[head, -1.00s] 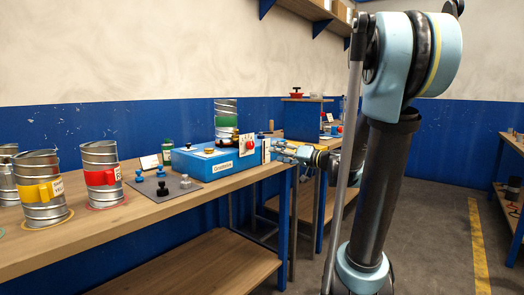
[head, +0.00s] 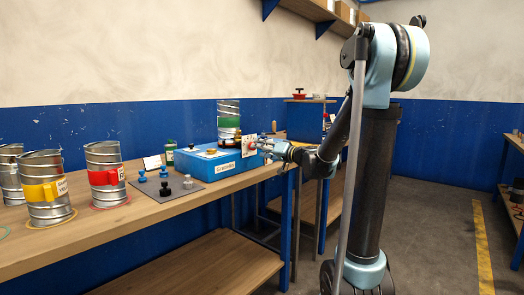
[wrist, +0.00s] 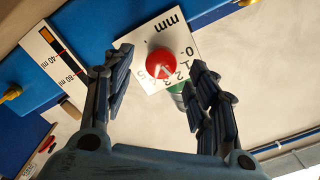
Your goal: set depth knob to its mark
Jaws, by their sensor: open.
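The red depth knob (wrist: 161,64) sits on a white dial plate (wrist: 150,45) marked "mm" with numbers around it. A pale pointer line shows on the knob, toward the lower numbers in the wrist view. The exact reading is too small to tell. My gripper (wrist: 163,62) is open, one finger on each side of the knob, with space between.
A white scale plate (wrist: 52,58) marked in ml stands left of the dial in the wrist view. Metal ducts (head: 105,175) with coloured bands and a grey mat (head: 170,188) with small knobs stand left on the wooden bench (head: 130,215). The aisle floor is clear.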

